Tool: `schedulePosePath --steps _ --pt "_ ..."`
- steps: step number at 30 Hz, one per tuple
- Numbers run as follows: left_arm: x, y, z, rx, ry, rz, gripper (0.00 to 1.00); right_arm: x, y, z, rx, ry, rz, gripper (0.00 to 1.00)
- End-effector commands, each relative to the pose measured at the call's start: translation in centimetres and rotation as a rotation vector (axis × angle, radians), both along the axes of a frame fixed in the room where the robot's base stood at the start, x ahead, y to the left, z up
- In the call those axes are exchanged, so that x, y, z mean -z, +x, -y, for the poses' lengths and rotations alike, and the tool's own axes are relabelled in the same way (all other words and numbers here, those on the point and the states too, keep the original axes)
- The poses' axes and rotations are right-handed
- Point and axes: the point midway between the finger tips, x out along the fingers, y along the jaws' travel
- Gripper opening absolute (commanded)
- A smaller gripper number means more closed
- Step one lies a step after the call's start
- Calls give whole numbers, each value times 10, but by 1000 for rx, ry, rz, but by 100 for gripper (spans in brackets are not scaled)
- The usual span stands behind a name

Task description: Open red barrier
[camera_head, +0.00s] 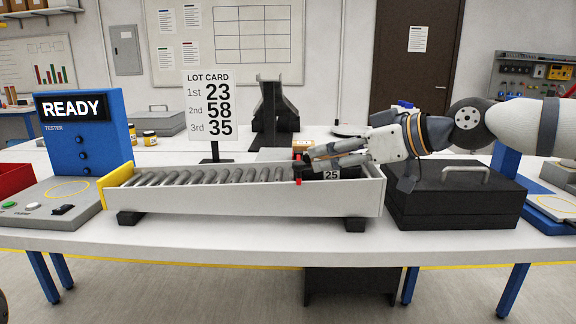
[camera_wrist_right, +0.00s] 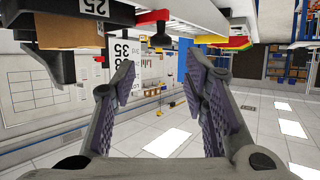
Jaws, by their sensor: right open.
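The red barrier (camera_head: 299,181) is a small red piece across the roller conveyor (camera_head: 250,201), just left of a dark block marked 25 (camera_head: 331,175). In the right wrist view a red bar (camera_wrist_right: 152,17) with a black part below it shows beyond the fingers. My right gripper (camera_head: 308,160) reaches in from the right over the conveyor, close to the barrier. In the wrist view its two fingers (camera_wrist_right: 161,70) are spread, with nothing between them. Whether a finger touches the barrier cannot be told. My left gripper is not in view.
A lot card sign (camera_head: 209,105) stands behind the conveyor. A blue tester (camera_head: 78,135) reading READY stands at the left. A black case (camera_head: 452,200) with a handle sits right of the conveyor, under my right arm. The conveyor's left rollers are empty.

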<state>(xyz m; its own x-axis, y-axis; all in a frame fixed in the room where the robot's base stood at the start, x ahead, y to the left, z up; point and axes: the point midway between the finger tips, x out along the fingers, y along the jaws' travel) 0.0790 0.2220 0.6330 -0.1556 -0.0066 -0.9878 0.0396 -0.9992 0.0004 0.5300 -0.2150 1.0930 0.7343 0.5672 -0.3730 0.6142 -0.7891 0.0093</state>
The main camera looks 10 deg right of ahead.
Motion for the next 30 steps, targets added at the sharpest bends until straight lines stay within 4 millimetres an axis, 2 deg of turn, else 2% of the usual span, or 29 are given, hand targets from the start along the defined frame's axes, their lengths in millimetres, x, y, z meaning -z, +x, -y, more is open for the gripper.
schedulePosePath --steps 1,5,11,20,25,26,30 --pt "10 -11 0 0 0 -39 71 24 13 -9 -4 -4 -27 41" --pt "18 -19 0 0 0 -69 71 35 36 -27 -2 -3 -26 41" --pt "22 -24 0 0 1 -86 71 39 56 -43 -1 0 -17 41" --pt "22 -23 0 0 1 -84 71 37 58 -46 -1 1 -11 41" --pt "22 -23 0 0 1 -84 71 37 58 -46 -1 2 -13 4" --pt "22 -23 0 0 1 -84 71 37 58 -46 -1 2 -13 0" --pt "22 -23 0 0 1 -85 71 37 58 -46 -1 1 -12 0"
